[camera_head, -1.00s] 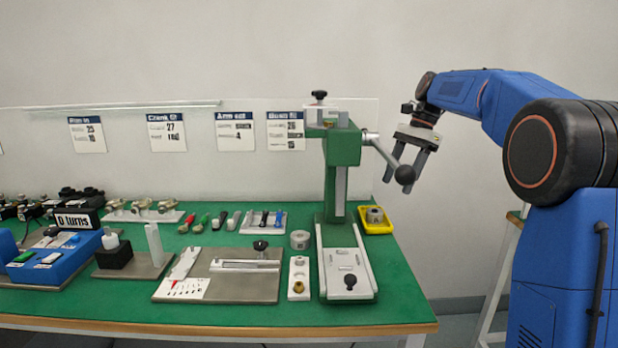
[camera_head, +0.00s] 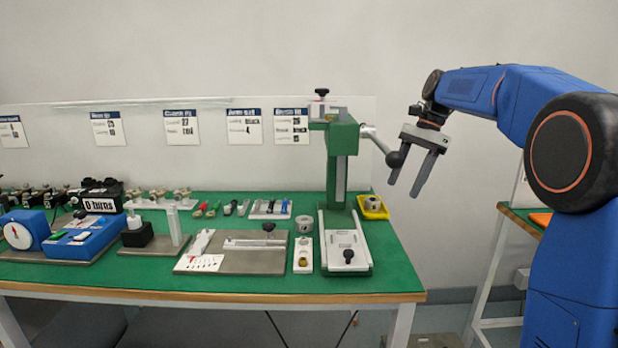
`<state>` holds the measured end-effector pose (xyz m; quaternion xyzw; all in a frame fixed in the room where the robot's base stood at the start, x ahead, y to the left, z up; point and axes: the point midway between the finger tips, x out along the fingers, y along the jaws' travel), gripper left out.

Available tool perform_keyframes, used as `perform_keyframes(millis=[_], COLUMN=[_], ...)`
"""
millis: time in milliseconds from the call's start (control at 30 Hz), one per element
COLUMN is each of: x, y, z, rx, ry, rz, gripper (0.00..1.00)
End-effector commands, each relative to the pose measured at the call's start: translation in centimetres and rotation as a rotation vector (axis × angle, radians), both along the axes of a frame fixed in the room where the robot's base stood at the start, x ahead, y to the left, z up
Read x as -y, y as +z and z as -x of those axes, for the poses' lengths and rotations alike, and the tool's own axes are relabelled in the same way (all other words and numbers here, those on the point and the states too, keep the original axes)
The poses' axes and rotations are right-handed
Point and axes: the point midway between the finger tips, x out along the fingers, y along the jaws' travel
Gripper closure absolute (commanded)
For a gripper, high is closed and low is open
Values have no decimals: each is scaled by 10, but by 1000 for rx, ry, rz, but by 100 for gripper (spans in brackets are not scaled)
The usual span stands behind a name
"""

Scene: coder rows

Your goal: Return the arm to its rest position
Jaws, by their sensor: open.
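My blue arm (camera_head: 475,88) stands at the right of the head view, reaching left from its big black shoulder joint. My gripper (camera_head: 405,183) hangs from its end with two grey fingers pointing down, apart and with nothing between them. It is in the air to the right of the green press (camera_head: 342,160). The press's lever ends in a black ball (camera_head: 395,159), which shows close beside the left finger; I cannot tell whether they touch.
A yellow tray (camera_head: 374,213) with a metal part sits at the right end of the green bench (camera_head: 390,262). Several fixtures, a blue device (camera_head: 85,238) and tools cover the bench. Wall signs (camera_head: 181,127) hang behind. Another bench (camera_head: 520,219) shows at the right. Free wall lies above the arm.

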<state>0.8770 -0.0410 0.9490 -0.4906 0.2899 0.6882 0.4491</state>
Motion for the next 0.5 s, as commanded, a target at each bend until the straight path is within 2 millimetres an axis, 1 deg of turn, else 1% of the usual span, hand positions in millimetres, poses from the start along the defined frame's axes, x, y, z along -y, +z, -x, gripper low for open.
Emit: perform_keyframes(millis=[267,367,500], x=[-1,-1,-1], y=[1,0,-4], z=[35,54,91], rx=[70,107,175], ry=[71,111,191], rz=[24,39,68], gripper=[41,41,41])
